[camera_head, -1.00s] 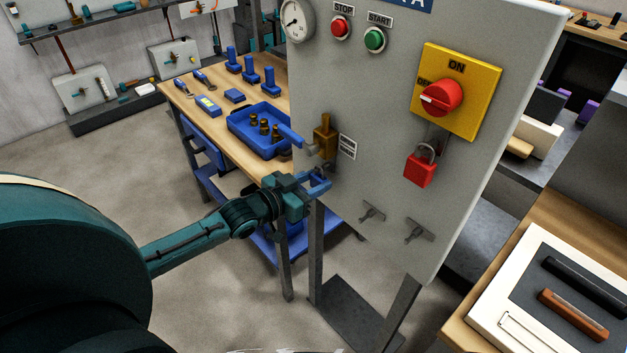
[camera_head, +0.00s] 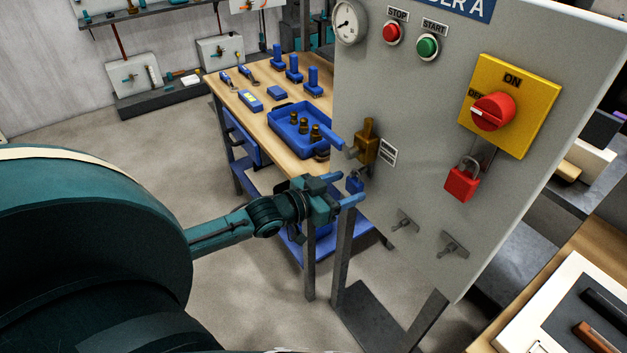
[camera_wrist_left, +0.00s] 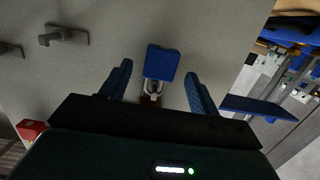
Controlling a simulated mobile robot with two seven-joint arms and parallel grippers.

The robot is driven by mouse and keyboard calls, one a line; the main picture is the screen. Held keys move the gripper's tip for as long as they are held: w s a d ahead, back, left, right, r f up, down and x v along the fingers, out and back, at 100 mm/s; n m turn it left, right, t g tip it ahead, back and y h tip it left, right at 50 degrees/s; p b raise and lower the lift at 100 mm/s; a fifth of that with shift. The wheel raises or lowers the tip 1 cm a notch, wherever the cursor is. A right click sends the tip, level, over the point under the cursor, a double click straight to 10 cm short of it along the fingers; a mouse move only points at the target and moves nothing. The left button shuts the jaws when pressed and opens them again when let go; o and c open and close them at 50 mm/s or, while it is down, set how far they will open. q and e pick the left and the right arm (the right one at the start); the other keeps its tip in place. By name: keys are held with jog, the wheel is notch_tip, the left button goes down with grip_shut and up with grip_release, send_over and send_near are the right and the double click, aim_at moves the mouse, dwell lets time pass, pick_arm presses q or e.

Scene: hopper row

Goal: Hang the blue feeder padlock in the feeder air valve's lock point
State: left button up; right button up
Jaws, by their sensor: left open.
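The blue padlock (camera_head: 355,184) hangs just under the brass air valve (camera_head: 367,145) on the grey panel, with no finger on it. In the left wrist view the padlock (camera_wrist_left: 161,63) shows its blue body and pale shackle, the shackle meeting a brass part partly hidden by my gripper. I cannot see clearly how the shackle passes through the lock point. My left gripper (camera_head: 343,188) is open and empty, just left of the padlock. In the wrist view its fingers (camera_wrist_left: 159,80) stand apart on either side of the padlock, with gaps. My right gripper is not in view.
A red padlock (camera_head: 461,184) hangs under the red switch (camera_head: 492,112) on the panel. Two metal hooks (camera_head: 405,222) stick out lower down. A workbench (camera_head: 263,120) with a blue tray (camera_head: 285,138) stands behind. Open floor lies left of the bench.

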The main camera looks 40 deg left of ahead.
pick_arm(q)
jog(key=v, duration=1.1)
jog(key=shift+s, duration=0.2)
jog(key=s+d+f+g+y, duration=0.1)
jog(key=s+d+f+g, duration=0.1)
jog(key=s+d+f, duration=0.3)
jog(key=s+d+f+n+g+y, duration=0.1)
jog(key=s+d+f+g, duration=0.2)
jog(key=d+f, duration=0.8)
jog(key=s, duration=0.2)
jog(key=shift+s+f+y, duration=0.3)
jog(key=shift+s+y, duration=0.05)
jog(key=shift+y, duration=0.05)
